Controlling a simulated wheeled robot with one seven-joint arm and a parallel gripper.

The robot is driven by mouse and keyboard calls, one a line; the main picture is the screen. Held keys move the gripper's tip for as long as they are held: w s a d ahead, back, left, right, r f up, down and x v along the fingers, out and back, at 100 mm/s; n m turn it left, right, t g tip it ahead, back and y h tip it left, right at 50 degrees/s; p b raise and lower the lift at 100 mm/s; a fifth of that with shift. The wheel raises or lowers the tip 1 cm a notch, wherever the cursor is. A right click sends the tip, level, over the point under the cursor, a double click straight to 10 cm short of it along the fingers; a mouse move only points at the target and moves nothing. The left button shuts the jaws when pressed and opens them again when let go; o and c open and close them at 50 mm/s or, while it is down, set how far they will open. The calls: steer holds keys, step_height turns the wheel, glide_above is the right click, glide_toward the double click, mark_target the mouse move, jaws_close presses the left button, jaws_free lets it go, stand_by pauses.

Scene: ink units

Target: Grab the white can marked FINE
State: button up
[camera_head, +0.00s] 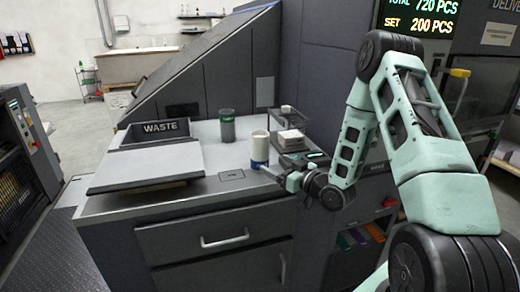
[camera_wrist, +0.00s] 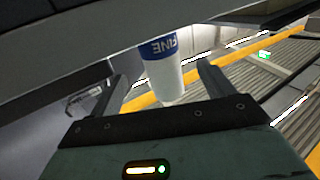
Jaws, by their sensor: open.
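The white can (camera_head: 260,145) with a blue band near its base stands upright on the grey counter. In the wrist view the can (camera_wrist: 166,78) appears upside down, and its blue band reads FINE. My gripper (camera_head: 284,176) is just in front and to the right of the can in the head view. In the wrist view my gripper (camera_wrist: 163,72) is open, with one finger on each side of the can and visible gaps between. I cannot tell how far the can sits between the fingers.
A grey-green canister (camera_head: 227,126) stands behind and left of the can. A rack holding a pale stack (camera_head: 291,138) stands close on the right. The WASTE bin (camera_head: 160,132) and a sloped panel (camera_head: 148,165) are at the left. The counter's front edge (camera_head: 190,203) is near.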

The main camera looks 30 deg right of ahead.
mark_target(267, 158)
steer(key=shift+w+a, duration=0.15)
steer(key=shift+w, duration=0.6)
steer(key=w, duration=0.1)
steer(key=w+p, duration=0.2)
steer(key=w, duration=0.1)
steer(key=shift+a+r, duration=0.3)
steer(key=shift+a, duration=0.1)
steer(key=shift+w+a+f, duration=0.1)
steer(key=shift+w, duration=0.5)
steer(key=c, duration=1.1)
